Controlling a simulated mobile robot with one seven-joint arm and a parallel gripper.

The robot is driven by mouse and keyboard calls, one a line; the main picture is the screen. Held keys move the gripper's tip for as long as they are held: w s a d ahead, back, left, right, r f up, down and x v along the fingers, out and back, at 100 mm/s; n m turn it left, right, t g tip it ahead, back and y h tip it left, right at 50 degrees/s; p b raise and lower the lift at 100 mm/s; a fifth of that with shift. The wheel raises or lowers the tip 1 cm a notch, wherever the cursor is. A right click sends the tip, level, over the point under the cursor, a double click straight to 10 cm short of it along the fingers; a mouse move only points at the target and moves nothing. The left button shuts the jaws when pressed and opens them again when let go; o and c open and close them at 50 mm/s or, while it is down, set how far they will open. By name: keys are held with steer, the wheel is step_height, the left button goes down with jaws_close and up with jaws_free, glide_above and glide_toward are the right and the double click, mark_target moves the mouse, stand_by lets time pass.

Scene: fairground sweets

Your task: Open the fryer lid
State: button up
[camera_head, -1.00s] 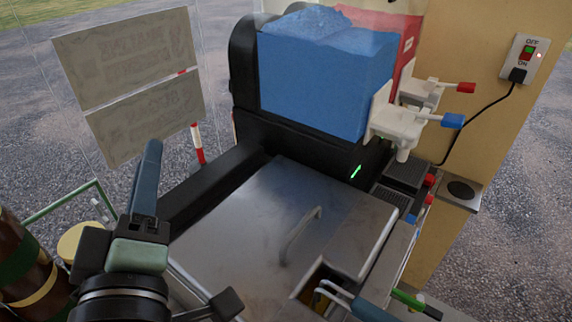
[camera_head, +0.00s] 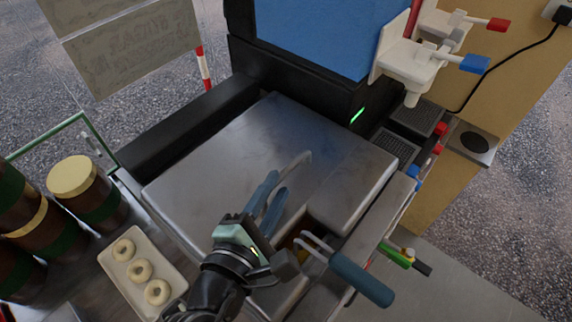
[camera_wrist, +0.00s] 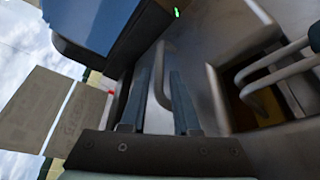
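The fryer lid (camera_head: 225,160) is a flat steel plate lying shut over the fryer, in front of the black machine body. Its bent metal bar handle (camera_head: 303,163) stands up from its right part. My gripper (camera_head: 272,190) is over the lid, with its blue fingers close to the handle. In the wrist view my gripper (camera_wrist: 160,85) is open, with the handle (camera_wrist: 159,78) showing in the gap between the fingers. I cannot tell whether either finger touches it. The gripper hides the front part of the lid.
A fryer basket with a blue handle (camera_head: 360,280) sits in the opening right of my gripper. A tray (camera_head: 112,268) of dough rings and brown jars (camera_head: 90,190) stand at left. Slush machine taps (camera_head: 410,65) overhang at the back right.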

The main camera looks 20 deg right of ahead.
mark_target(281, 179)
steer(key=x, duration=0.5)
steer(key=shift+p, duration=0.35)
jaws_close()
stand_by(1.1)
